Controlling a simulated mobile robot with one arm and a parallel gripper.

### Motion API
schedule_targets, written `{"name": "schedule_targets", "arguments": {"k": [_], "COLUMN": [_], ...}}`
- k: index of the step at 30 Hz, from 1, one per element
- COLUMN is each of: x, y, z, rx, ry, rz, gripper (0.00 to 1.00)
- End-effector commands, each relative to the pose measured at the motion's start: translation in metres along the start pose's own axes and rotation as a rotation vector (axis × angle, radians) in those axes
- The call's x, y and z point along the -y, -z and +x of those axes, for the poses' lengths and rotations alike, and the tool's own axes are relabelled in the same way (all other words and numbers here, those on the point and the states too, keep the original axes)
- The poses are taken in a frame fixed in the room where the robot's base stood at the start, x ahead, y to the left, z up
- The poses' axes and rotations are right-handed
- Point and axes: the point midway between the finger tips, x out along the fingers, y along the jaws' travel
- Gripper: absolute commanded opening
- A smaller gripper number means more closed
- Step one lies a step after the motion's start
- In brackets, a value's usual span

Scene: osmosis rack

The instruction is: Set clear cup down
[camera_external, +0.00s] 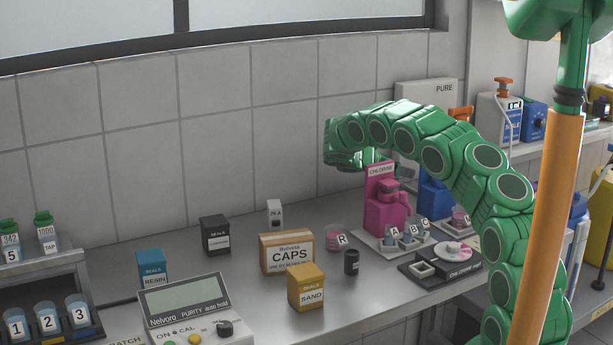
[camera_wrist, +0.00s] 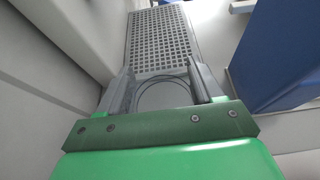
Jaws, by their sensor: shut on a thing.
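In the wrist view my gripper (camera_wrist: 161,82) has one finger on each side of a clear cup (camera_wrist: 165,94) and is shut on it. The cup shows as thin round outlines, seen from above. Beyond it lies a grey perforated grid (camera_wrist: 162,40); I cannot tell whether the cup touches it. In the external view my arm arches over the bench toward the white PURE unit (camera_external: 425,93). The gripper's fingers and the cup are largely hidden there behind the arm and the pink dispenser.
A pink CHLORINE dispenser (camera_external: 385,207) stands in front of my wrist, with small labelled cups (camera_external: 407,236) beside its base. A blue unit (camera_external: 433,195) stands to its right; a blue body (camera_wrist: 278,55) is close on the right in the wrist view. A CAPS box (camera_external: 287,253) stands left.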

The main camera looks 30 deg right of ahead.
Motion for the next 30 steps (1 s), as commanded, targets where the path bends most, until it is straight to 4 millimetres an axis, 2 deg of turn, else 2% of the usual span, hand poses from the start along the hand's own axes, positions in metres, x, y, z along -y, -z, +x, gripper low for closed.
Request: {"name": "schedule_targets", "arguments": {"k": [4,15,16,20,21,30], "x": [0.0,0.0,0.0,0.0,0.0,0.0], "y": [0.016,0.018,0.018,0.018,0.018,0.016], "z": [0.007,0.008,0.008,0.007,0.007,0.006], "rx": [0.0,0.0,0.0,0.0,0.0,0.0], "ry": [0.001,0.001,0.0,0.0,0.0,0.0], "rz": [-0.003,-0.001,-0.001,-0.001,-0.001,-0.001], "gripper": [0.38,0.38,0.69,0.89,0.91,0.91]}}
